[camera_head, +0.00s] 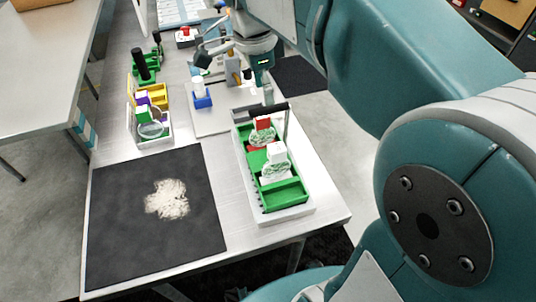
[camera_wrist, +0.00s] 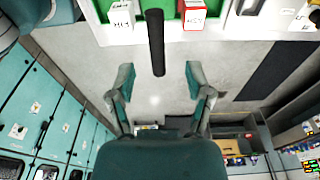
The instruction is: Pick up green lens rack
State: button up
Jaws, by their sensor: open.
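The green lens rack (camera_head: 284,194) sits in a long white tray (camera_head: 292,214) near the table's right edge. In the wrist view the rack (camera_wrist: 180,30) shows at the top edge, with the white (camera_wrist: 121,18) and red (camera_wrist: 194,14) tops. My gripper (camera_wrist: 158,76) is open, its two fingers apart and apart from the rack. A black upright bar (camera_wrist: 156,42) shows between the fingers and the rack. In the head view the gripper is partly hidden near the tray's far end.
A black mat (camera_head: 115,235) with a pale heap (camera_head: 167,200) lies at front left. A smaller white tray (camera_head: 155,142) with green, yellow and purple parts stands beyond it. A blue block (camera_head: 203,101) and a grey stand are behind. Another table (camera_head: 45,70) is at left.

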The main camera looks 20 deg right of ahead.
aim_at(268, 110)
jog(key=shift+s+d+f, duration=0.1)
jog(key=shift+d+f, duration=0.15)
jog(key=shift+f, duration=1.15)
jog(key=shift+d+f, duration=0.2)
jog(key=shift+f, duration=1.15)
grip_shut()
